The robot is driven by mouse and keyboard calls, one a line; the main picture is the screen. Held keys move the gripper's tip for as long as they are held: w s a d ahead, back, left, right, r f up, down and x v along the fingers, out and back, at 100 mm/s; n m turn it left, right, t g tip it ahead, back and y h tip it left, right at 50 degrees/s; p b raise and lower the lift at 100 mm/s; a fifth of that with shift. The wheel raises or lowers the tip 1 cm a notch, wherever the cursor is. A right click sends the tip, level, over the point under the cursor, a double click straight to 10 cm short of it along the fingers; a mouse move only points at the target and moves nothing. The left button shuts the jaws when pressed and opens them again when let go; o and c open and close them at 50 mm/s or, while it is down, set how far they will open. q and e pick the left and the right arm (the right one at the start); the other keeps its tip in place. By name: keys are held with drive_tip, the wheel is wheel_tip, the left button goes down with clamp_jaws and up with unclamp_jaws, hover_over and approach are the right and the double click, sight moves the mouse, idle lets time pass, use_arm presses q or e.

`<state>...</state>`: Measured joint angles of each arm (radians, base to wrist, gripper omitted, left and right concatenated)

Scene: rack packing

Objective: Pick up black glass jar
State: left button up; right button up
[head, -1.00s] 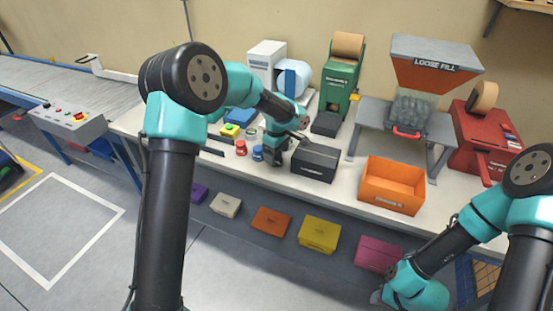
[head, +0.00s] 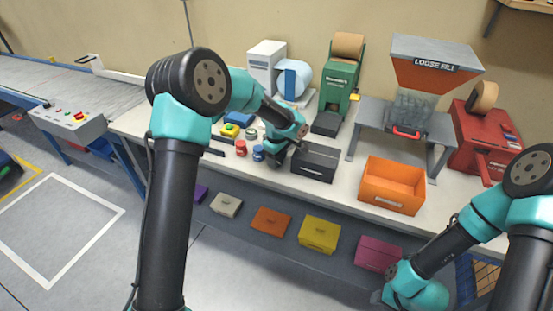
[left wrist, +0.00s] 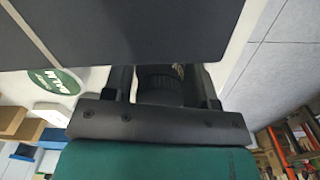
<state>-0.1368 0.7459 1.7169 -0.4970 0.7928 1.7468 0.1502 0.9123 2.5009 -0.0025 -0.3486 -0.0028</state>
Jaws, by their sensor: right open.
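The black glass jar (left wrist: 165,85) shows in the left wrist view as a dark, ridged cylinder between the two fingers of my left gripper (left wrist: 165,100). I cannot tell whether the fingers press on it. In the head view my left gripper (head: 274,158) is low over the bench, just left of the open black box, and the jar is hidden there by the gripper and wrist. My right arm is folded at the lower right of the head view; its fingers do not show.
The black box (head: 314,172) stands close to the right of my left gripper. A red jar (head: 241,148) and a blue jar (head: 258,153) stand to its left. An orange bin (head: 392,197) is further right. Bare bench lies between the box and bin.

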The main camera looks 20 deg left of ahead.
use_arm(q)
drive_tip(key=c, duration=0.5)
drive_tip(key=shift+c, duration=0.2)
drive_tip(key=shift+r, duration=1.8)
drive_tip(key=s+d, duration=0.2)
drive_tip(key=s, duration=0.5)
drive_tip(key=s+d+r, duration=0.1)
drive_tip(key=s+d, duration=0.2)
drive_tip(key=s, duration=0.5)
drive_tip(key=shift+s+r, duration=0.15)
drive_tip(key=shift+r, duration=0.05)
